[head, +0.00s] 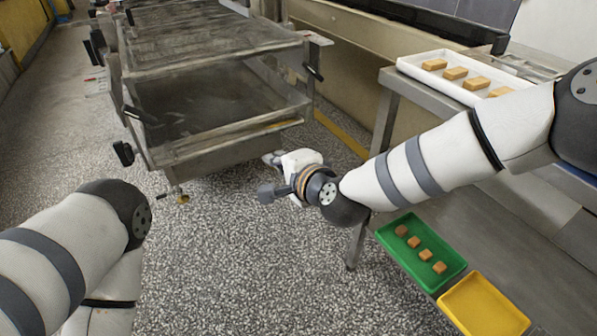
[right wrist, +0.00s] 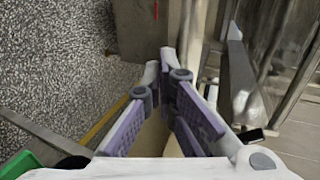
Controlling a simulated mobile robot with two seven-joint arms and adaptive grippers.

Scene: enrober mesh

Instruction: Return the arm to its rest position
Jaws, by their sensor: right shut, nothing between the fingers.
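My right arm reaches in from the right in the head view, bent at the elbow over the speckled floor. Its gripper (head: 272,158) points away toward the lower edge of the metal machine and is partly hidden by my wrist. In the right wrist view the right gripper (right wrist: 159,66) shows its purple-padded fingers with the tips close together and nothing held. My left arm shows only as white and grey links at the lower left of the head view; its gripper is out of the picture.
A metal mesh machine (head: 205,40) stands ahead of the right gripper. At the right, a white tray (head: 413,68) with brown bars lies on a steel table. Below are a green tray (head: 392,243) with brown pieces and an empty yellow tray (head: 484,306). Open floor (head: 230,260) lies between my arms.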

